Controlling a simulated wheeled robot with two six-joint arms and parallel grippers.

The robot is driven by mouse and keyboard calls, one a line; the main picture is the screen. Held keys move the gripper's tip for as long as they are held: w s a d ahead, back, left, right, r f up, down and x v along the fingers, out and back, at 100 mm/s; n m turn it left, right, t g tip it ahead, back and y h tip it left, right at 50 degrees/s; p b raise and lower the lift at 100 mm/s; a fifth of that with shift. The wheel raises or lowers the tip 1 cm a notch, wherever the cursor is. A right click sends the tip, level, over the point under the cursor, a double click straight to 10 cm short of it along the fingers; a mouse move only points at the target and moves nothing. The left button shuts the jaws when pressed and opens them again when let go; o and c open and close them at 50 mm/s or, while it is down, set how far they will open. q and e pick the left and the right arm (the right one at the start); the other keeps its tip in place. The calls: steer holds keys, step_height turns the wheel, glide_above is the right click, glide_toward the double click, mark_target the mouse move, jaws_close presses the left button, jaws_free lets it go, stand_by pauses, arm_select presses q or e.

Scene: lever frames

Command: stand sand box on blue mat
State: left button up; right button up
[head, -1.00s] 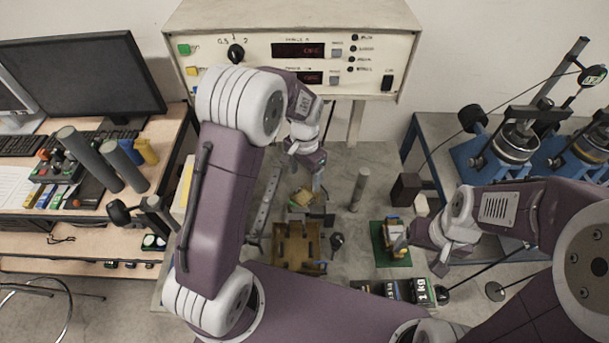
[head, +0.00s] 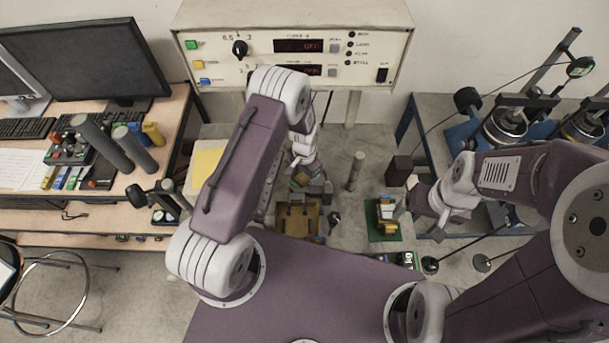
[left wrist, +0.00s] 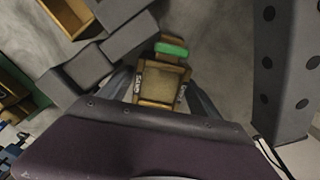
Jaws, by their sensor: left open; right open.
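The sand box (left wrist: 162,84) is a small tan box with dark side labels and a green band at one end. In the left wrist view it lies between the two fingers of my open left gripper (left wrist: 163,98); I cannot tell whether they touch it. In the head view the box (head: 300,179) is partly hidden by my left gripper (head: 307,180). My right gripper (head: 401,208) is open beside a yellowish and white object (head: 386,211) on a green mat (head: 377,236). I cannot make out a blue mat.
A wooden tray (head: 297,222) stands just in front of the sand box. A grey post (head: 355,172) and a dark block (head: 398,170) stand behind and right. A perforated grey bar (left wrist: 283,70) runs close to the left gripper. The instrument console (head: 295,48) is at the back.

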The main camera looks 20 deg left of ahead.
mark_target(305, 176)
arm_select(q)
steer(key=shift+f, duration=0.25)
steer(key=shift+w+r, duration=0.1)
jaws_close()
step_height(305, 176, up, 9)
steer(key=b, duration=0.3)
steer(key=shift+r, duration=0.5)
